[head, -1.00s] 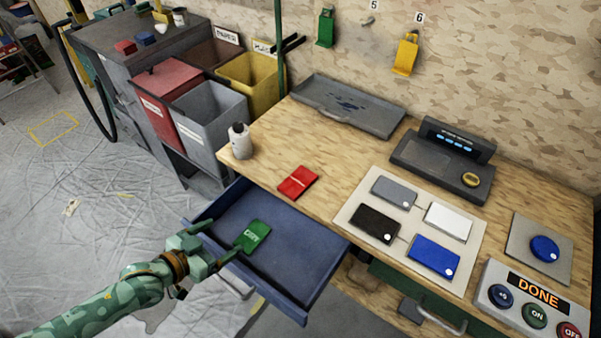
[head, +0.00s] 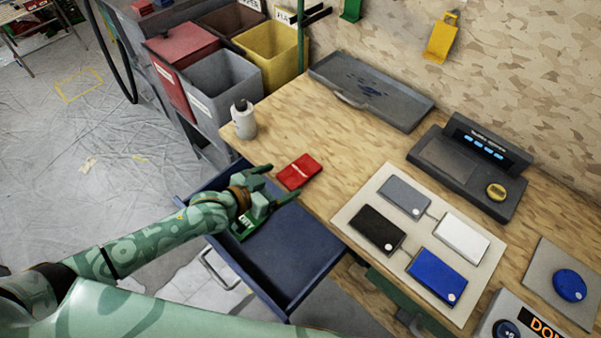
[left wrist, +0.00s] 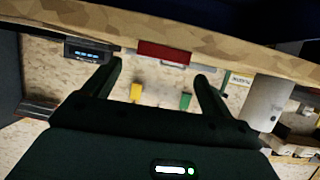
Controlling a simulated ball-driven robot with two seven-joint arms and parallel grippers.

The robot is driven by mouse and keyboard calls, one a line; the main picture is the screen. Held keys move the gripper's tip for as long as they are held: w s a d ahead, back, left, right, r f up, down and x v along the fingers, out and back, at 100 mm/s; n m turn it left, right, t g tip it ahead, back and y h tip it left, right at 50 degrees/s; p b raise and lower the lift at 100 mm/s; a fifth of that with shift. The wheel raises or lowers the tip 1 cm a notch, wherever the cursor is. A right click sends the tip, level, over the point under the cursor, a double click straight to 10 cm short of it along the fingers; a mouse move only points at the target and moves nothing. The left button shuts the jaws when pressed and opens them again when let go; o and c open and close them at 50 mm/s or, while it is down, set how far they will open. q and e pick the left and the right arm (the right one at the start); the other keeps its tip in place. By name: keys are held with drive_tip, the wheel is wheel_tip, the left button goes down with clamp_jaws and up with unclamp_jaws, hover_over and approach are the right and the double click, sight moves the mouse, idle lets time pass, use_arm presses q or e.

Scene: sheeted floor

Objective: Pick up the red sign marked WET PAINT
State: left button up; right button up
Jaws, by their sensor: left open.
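The red sign (head: 299,171) lies flat on the wooden workbench near its front edge, above the open drawer. Its lettering is too small to read. In the left wrist view the red sign (left wrist: 163,53) shows edge-on between and beyond the fingertips. My left gripper (head: 276,183) is open and empty, just left of and in front of the sign, above the drawer. It does not touch the sign as far as I can tell. In the left wrist view the fingers of my left gripper (left wrist: 158,72) stand apart. My right gripper is not in view.
The blue drawer (head: 297,285) is pulled out below, with a green sign (head: 243,228) in it, partly hidden by my gripper. A board (head: 345,212) with several coloured plates lies to the right.

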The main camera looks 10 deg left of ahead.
sight(298, 172)
use_arm(q)
drive_tip(key=b+x, duration=0.2)
drive_tip(key=x, duration=0.4)
drive_tip(key=shift+r, duration=0.25)
drive_tip(key=c, duration=1.1)
